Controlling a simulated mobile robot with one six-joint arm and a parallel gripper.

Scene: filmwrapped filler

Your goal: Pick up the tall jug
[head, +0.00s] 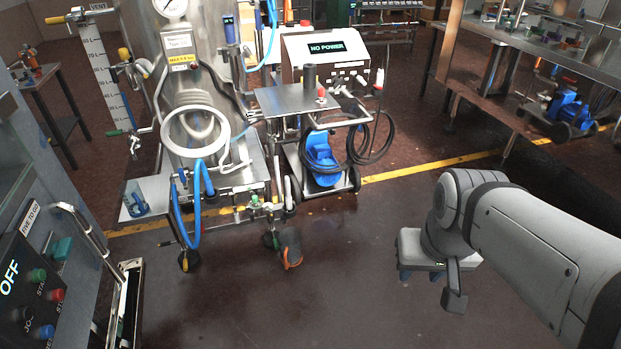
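A clear bluish jug (135,198) stands on the left end of the low metal shelf of the steel filling machine. It looks upright; it is small in the head view, and its handle is hard to make out. My gripper (421,274) hangs at the end of my arm on the right side of the view, above the dark floor. Its two short bluish fingers look apart, with nothing seen between them. It is far to the right of the jug and not touching it.
The steel filling machine (195,80) has a white hose coil (195,152) and blue hoses near the jug. A wheeled cart (300,98) with black cables stands beside it. A control panel (32,285) is at left. The floor (350,280) between is mostly clear.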

